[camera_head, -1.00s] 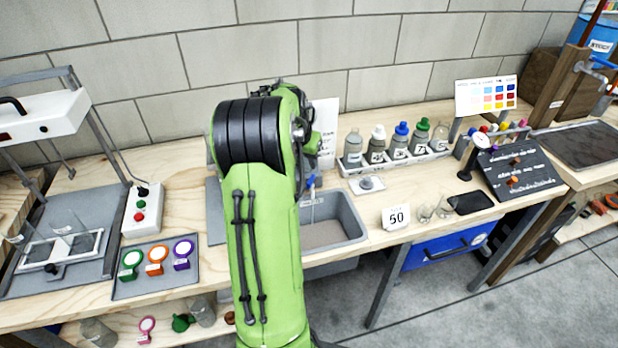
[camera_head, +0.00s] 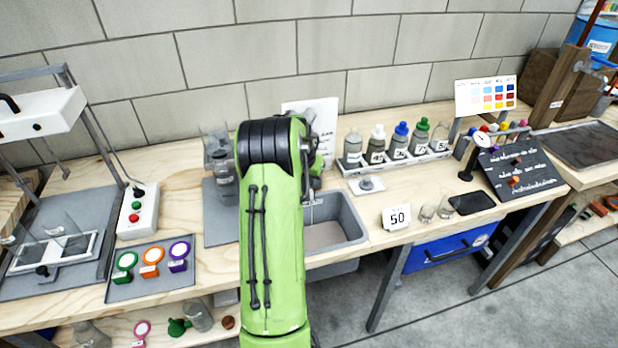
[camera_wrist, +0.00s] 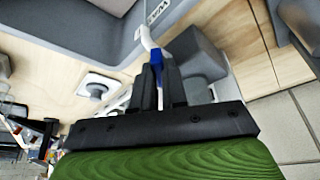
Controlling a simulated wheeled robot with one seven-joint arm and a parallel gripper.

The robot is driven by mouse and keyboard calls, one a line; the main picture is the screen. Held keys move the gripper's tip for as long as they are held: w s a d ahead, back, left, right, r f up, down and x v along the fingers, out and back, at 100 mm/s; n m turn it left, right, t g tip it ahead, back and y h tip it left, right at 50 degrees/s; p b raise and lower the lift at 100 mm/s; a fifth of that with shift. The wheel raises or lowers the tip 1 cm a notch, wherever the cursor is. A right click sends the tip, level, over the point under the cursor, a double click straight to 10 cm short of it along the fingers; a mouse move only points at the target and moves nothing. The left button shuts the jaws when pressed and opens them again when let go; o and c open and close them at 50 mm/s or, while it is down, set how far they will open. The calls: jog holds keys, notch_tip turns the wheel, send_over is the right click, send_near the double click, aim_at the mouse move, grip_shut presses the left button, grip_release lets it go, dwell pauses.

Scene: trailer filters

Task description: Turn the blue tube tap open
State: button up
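A small blue tap piece (camera_wrist: 157,56) on a pale curved tube (camera_wrist: 148,38) shows in the wrist view, just beyond my fingertips. The fingers of my gripper (camera_wrist: 157,70) are close together, with a pale strip between them lower down. I cannot tell whether they touch the blue piece or grip anything. In the head view my green arm reaches over the sink (camera_head: 345,215) and hides my gripper and this tap.
Several capped bottles (camera_head: 402,143) stand in a rack right of the sink. A "50" card (camera_head: 396,217) and small glasses are nearer the front edge. Coloured round-topped pieces (camera_head: 152,262) lie on a tray at left. Another blue tap (camera_head: 603,62) is at far right.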

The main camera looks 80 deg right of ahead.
grip_shut()
jog(key=shift+n, duration=0.3)
jog(key=n+t, duration=0.1)
jog(key=n, duration=0.2)
jog(key=shift+s, duration=0.15)
jog(key=shift+n+t+y, duration=0.4)
jog(key=shift+n+t, duration=0.4)
jog(key=shift+n, duration=0.9)
jog(key=shift+d+n, duration=0.1)
jog(key=shift+n, duration=0.2)
jog(key=o, duration=0.6)
grip_release()
jog(key=shift+c, duration=0.2)
